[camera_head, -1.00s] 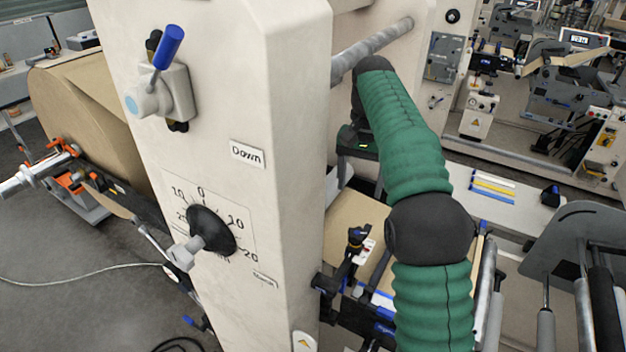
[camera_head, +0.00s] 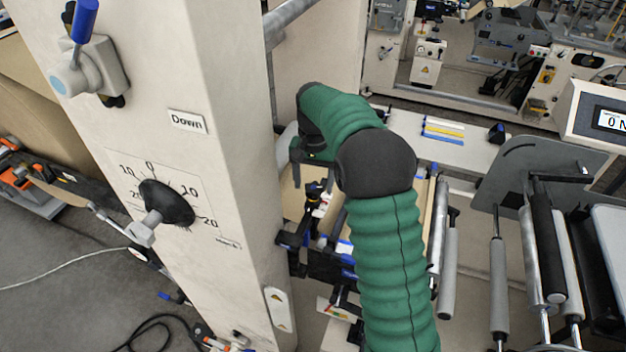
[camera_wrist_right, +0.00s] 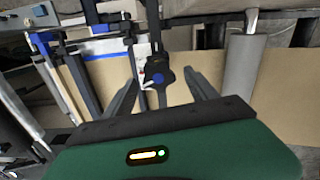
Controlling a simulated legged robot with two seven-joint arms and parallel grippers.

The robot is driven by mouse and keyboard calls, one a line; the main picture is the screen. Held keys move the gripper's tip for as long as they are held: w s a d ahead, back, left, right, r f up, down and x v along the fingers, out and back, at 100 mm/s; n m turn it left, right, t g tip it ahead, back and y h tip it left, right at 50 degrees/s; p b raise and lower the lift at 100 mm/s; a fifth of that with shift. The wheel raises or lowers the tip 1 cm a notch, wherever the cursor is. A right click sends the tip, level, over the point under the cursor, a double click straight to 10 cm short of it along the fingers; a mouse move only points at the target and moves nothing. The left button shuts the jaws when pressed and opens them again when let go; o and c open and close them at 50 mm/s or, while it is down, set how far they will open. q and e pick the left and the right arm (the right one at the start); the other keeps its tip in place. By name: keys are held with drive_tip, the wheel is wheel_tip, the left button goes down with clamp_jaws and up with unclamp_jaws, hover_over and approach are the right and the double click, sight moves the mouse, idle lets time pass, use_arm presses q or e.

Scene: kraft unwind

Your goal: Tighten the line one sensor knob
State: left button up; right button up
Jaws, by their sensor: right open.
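A black knob with a blue centre (camera_wrist_right: 158,79), which looks like the sensor knob, sits on a dark upright bracket in the right wrist view. It shows small in the head view (camera_head: 314,188), beside the cream machine column. My right gripper (camera_wrist_right: 162,72) is open, its two dark fingers on either side of the knob in the picture. I cannot tell whether they touch it or how far beyond the tips it lies. In the head view my right gripper (camera_head: 297,172) is just above the knob, partly hidden by my green arm. My left gripper is out of view.
The cream column (camera_head: 225,215) stands left of my arm, with a black dial (camera_head: 166,203) and a blue-tipped lever (camera_head: 84,20). A brown web (camera_wrist_right: 270,88) lies behind the knob. Metal rollers (camera_head: 498,285) and a display (camera_head: 605,118) are to the right.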

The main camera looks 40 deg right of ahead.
drive_tip(key=shift+s, duration=0.2)
drive_tip(key=shift+w+f, duration=0.15)
drive_tip(key=shift+w, duration=0.1)
drive_tip(key=c, duration=0.5)
drive_tip(key=shift+d, duration=0.1)
drive_tip(key=c, duration=0.9)
